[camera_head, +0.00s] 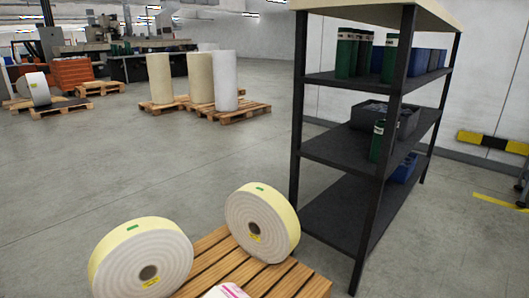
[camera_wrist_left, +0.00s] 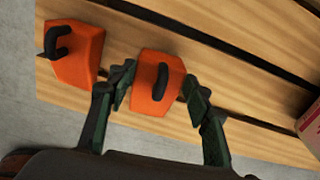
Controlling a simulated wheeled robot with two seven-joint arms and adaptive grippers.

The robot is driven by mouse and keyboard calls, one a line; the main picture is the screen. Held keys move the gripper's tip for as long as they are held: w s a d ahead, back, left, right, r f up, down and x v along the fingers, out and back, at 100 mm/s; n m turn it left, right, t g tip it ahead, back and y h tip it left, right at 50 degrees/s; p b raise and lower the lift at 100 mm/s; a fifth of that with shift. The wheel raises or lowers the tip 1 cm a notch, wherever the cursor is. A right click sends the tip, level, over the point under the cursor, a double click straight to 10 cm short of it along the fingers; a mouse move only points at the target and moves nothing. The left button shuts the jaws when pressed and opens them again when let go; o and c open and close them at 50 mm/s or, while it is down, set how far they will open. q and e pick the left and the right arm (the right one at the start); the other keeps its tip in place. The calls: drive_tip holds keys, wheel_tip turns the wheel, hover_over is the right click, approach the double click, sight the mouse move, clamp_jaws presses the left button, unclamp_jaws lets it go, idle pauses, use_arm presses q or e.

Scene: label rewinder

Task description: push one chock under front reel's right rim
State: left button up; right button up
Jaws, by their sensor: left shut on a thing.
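Two large white reels with pale yellow rims stand upright on a slatted wooden pallet (camera_head: 215,262) in the head view: a nearer one (camera_head: 115,265) at left and a farther one (camera_head: 248,232) right of it. No chock shows in that view. In the left wrist view, an orange chock (camera_wrist_left: 153,98) with a black handle lies over the pallet boards (camera_wrist_left: 235,85), between the fingers of my left gripper (camera_wrist_left: 160,88), which is shut on it. A second orange chock (camera_wrist_left: 82,68) with a black handle sits left of it, near the pallet edge. No reel shows there. My right gripper is not in view.
A dark shelf rack (camera_head: 345,140) with green and blue containers stands right of the pallet. A white and pink object (camera_head: 226,291) shows at the bottom edge. Tall rolls on pallets (camera_head: 200,80) stand farther back. The grey floor (camera_head: 110,165) left of the reels is clear.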

use_arm(q)
drive_tip(key=shift+r+p, duration=1.4)
drive_tip(key=shift+r, duration=1.3)
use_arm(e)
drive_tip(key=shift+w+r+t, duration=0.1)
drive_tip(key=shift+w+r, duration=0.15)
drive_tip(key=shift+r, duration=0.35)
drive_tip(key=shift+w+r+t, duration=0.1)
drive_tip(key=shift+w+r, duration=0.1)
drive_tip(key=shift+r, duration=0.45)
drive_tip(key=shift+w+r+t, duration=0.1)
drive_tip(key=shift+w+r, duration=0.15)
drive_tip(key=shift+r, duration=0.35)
